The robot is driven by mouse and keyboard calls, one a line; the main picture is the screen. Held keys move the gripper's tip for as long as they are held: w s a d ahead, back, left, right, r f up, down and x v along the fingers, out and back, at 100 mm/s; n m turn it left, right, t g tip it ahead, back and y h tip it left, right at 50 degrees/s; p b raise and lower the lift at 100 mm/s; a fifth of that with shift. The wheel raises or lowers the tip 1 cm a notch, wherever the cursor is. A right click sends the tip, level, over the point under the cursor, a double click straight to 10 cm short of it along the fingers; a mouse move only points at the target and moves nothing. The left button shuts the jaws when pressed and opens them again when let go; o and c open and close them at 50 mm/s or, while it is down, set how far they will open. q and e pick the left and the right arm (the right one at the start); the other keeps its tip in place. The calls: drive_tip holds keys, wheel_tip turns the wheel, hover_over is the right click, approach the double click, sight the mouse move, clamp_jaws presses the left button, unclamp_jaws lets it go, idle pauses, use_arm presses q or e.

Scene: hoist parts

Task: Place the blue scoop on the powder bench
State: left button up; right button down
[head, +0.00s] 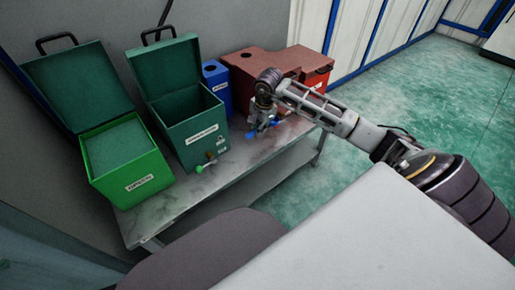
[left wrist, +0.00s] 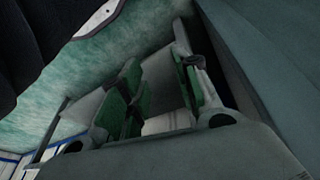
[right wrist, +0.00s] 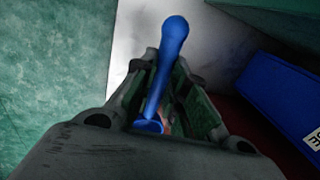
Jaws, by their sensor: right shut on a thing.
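The blue scoop (head: 252,134) is in my right gripper (head: 263,118), over the right part of the grey metal bench (head: 185,192). In the right wrist view the scoop's blue handle (right wrist: 168,62) runs up between the two fingers of the gripper (right wrist: 162,95), which are shut on it. Part of the scoop is hidden by the fingers. I cannot tell whether it touches the bench top. My left gripper (left wrist: 160,88) shows only in the left wrist view; its fingers are apart with nothing between them.
A green-handled scoop (head: 203,167) lies on the bench front. Behind stand an open light green box (head: 125,160), an open dark green box (head: 193,125), a blue box (head: 216,85) and a red box (head: 312,65). Bare bench shows at front left.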

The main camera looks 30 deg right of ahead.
drive_tip(key=x, duration=0.2)
drive_tip(key=s+b+x, duration=0.1)
drive_tip(key=x, duration=0.1)
drive_tip(key=shift+f, duration=0.3)
drive_tip(key=shift+w+f, duration=0.1)
drive_tip(key=shift+f, duration=0.55)
use_arm(q)
wheel_tip(320, 180, up, 2)
drive_tip(key=shift+d+r+t, duration=0.15)
drive_tip(key=shift+t, duration=0.15)
use_arm(e)
drive_tip(key=shift+d, duration=0.1)
use_arm(q)
drive_tip(key=shift+s, duration=0.15)
